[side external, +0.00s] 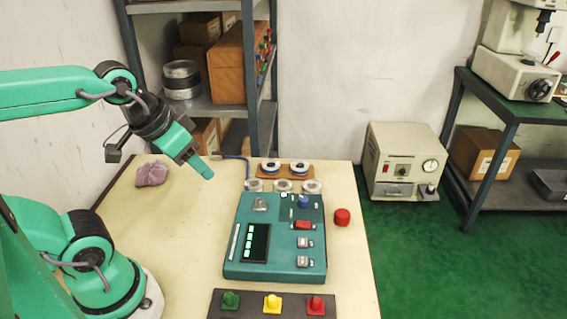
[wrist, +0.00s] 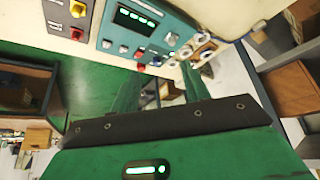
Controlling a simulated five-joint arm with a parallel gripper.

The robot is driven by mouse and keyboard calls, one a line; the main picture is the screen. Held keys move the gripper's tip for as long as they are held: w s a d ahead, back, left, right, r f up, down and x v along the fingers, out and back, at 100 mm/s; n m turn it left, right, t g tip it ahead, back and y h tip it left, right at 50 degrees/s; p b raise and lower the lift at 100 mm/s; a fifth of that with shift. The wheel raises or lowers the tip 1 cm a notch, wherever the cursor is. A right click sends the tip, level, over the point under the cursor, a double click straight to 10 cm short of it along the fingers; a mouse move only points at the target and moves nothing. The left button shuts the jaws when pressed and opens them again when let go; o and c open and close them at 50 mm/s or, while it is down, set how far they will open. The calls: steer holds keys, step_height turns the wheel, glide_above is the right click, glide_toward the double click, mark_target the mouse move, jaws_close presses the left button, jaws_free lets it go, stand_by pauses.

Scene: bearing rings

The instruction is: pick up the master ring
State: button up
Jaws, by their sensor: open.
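Two pale metal rings with dark centres, a left one (side external: 270,167) and a right one (side external: 299,166), sit on a small wooden board (side external: 285,176) behind the teal console. Several more silvery rings stand in a row in front of the board, such as the middle one (side external: 283,186). I cannot tell which is the master ring. Rings also show small at the upper right of the wrist view (wrist: 205,52). My gripper (side external: 207,172) is in the air, left of the rings and above the table. In the wrist view, its green fingers (wrist: 162,70) are apart and empty.
The teal console (side external: 275,270) fills the table's middle, with a red round piece (side external: 342,217) at its right. A crumpled purple cloth (side external: 151,174) lies at the back left. A dark knob panel (side external: 250,298) is in front. Shelving (side external: 208,108) stands behind the table.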

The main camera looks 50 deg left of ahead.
steer(key=o, duration=0.7)
steer(key=w+a+g, duration=0.1)
steer(key=w+a, duration=0.2)
steer(key=w, duration=0.6)
steer(key=w+a+g, duration=0.2)
steer(key=w+a, duration=0.1)
steer(key=w, duration=0.6)
steer(key=w+a+f+g, duration=0.1)
steer(key=w+a+f, duration=0.2)
steer(key=w+f, duration=0.1)
steer(key=w+a+f, duration=0.3)
steer(key=w+f, duration=0.1)
steer(key=f, duration=0.1)
steer(key=w+a+f+g, duration=0.1)
steer(key=w+a+f, duration=0.3)
steer(key=w+f, duration=0.1)
steer(key=shift+w+f+n+g, duration=0.1)
steer(key=shift+f+n+g, duration=0.2)
steer(key=shift+f+n, duration=0.1)
steer(key=shift+w+a+f, duration=0.15)
steer(key=shift+a+f, duration=0.1)
steer(key=shift+f, duration=0.05)
